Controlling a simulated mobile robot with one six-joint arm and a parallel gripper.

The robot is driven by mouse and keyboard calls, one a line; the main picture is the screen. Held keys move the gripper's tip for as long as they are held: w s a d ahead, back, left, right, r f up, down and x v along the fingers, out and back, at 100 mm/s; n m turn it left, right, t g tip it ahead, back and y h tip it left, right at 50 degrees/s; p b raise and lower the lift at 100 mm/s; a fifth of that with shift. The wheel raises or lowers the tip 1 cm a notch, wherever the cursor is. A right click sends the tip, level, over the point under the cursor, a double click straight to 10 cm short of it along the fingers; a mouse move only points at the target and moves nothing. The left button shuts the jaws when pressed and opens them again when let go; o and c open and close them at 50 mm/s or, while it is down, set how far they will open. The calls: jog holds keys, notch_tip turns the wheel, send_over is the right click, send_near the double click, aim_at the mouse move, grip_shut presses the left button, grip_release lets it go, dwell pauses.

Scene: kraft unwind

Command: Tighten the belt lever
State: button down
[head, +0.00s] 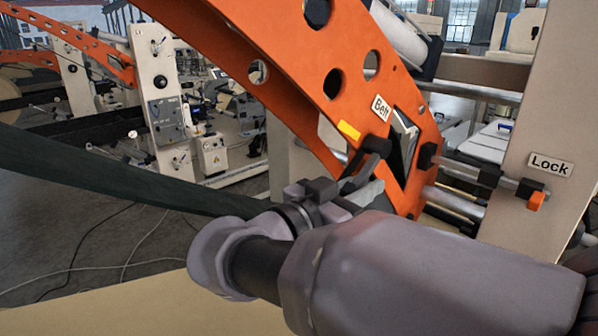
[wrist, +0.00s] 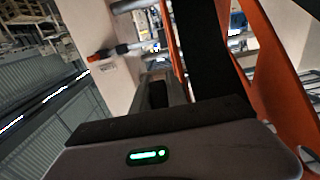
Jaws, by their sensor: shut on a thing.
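The belt lever (head: 376,146) is a dark handle with a black knob, on the orange arm (head: 300,62) just below the white "Belt" label (head: 381,107) and a yellow mark. My gripper (head: 358,186) is at this lever, its grey fingers shut on it. The lever's lower part is hidden by the fingers and my wrist. In the wrist view, my gripper (wrist: 160,92) shows a dark piece between its fingers; its full shape cannot be told. A wide black belt (wrist: 200,45) runs close beside the fingers there.
A "Lock" label (head: 550,165) and an orange-tipped lock handle (head: 537,200) are on the beige frame at right. The lock handle also shows in the wrist view (wrist: 97,56). Metal rollers (head: 455,203) lie behind the arm. Cables cross the open floor (head: 90,240) at left.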

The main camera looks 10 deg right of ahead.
aim_at(361, 176)
jog(key=shift+r, duration=0.1)
dwell(0.5)
jog(key=g+y, duration=0.1)
jog(key=a+r+g+y, duration=0.1)
jog(key=shift+s+a+r+y, duration=0.1)
jog(key=shift+s+r+y, duration=0.1)
jog(key=shift+s+y, duration=0.15)
jog(key=shift+s+a+r+g+y+p, duration=0.25)
jog(key=shift+r+g+y+p, duration=0.3)
jog(key=shift+y+p, duration=0.3)
jog(key=shift+s+a+r+g+y+p, duration=0.1)
jog(key=shift+a+r+g+y+p, duration=0.1)
jog(key=shift+r+g+y+p, duration=0.6)
jog(key=shift+f+t, duration=0.25)
jog(key=shift+f, duration=0.05)
jog(key=c, duration=1.3)
grip_release()
jog(key=p+v, duration=0.4)
jog(key=v, duration=1.3)
jog(key=shift+a+r+p, duration=0.1)
jog(key=shift+a+p, duration=0.1)
jog(key=shift+p, duration=0.2)
